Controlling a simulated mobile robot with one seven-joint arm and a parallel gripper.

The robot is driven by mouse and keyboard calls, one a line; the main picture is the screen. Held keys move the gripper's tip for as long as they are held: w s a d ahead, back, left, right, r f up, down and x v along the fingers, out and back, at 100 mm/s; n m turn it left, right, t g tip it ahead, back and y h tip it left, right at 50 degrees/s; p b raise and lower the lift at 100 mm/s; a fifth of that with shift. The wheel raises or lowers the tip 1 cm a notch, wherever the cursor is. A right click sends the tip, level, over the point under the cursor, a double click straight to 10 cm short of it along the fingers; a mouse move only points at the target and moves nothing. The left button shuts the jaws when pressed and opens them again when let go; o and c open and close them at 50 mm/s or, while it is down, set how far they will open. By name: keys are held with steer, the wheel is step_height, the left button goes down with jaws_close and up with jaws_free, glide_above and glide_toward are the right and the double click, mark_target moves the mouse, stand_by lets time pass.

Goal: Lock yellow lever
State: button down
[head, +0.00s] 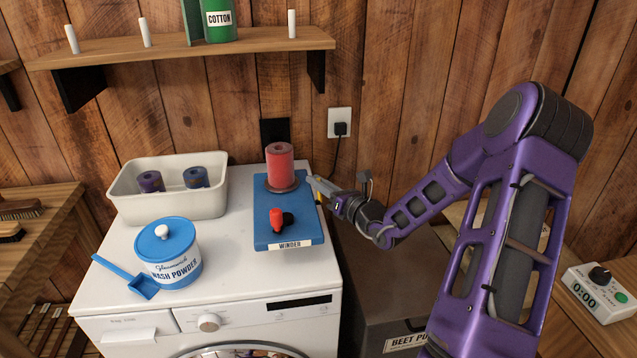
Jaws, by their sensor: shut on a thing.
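The blue winder board (265,228) lies on top of the white washing machine, with a "WINDER" label on its front edge. A red spool (280,163) stands upright on its back part, and a small red knob with a black part (277,219) is nearer the front. A small bit of the yellow lever (318,197) shows at the board's right edge. My gripper (316,183) reaches in from the right and is shut on the yellow lever. The gripper hides most of the lever, so its angle cannot be told.
A white bin (168,206) with dark spools stands at the back left. A blue wash powder tub (168,262) and a blue scoop (142,284) are in front of it. A wall shelf (180,50) runs above. A timer (600,292) sits at far right.

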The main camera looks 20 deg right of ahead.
steer(key=shift+f, duration=0.1)
stand_by(0.3)
steer(key=s+n+t+b, duration=0.1)
steer(key=t+b, duration=0.1)
steer(key=b, duration=0.1)
steer(key=shift+y, duration=0.4)
steer(key=n+t+y+b, duration=0.1)
steer(key=s+n+t+y+b, duration=0.1)
steer(key=b, duration=0.1)
steer(key=shift+s+a+n, duration=0.2)
steer(key=shift+n, duration=0.2)
steer(key=shift+s+a+n+t+y, duration=0.15)
steer(key=shift+s+n+y, duration=0.25)
steer(key=shift+n+y, duration=0.95)
steer(key=shift+s+n+t+y, duration=0.2)
steer(key=shift+s+n+y, duration=0.2)
steer(key=shift+n+y, duration=0.9)
steer(key=shift+s+a+n+t+y, duration=0.15)
steer(key=shift+s+n+y, duration=0.25)
steer(key=shift+n+y, duration=0.95)
steer(key=shift+s+y, duration=0.1)
steer(key=shift+y, duration=0.2)
steer(key=c, duration=0.9)
jaws_free()
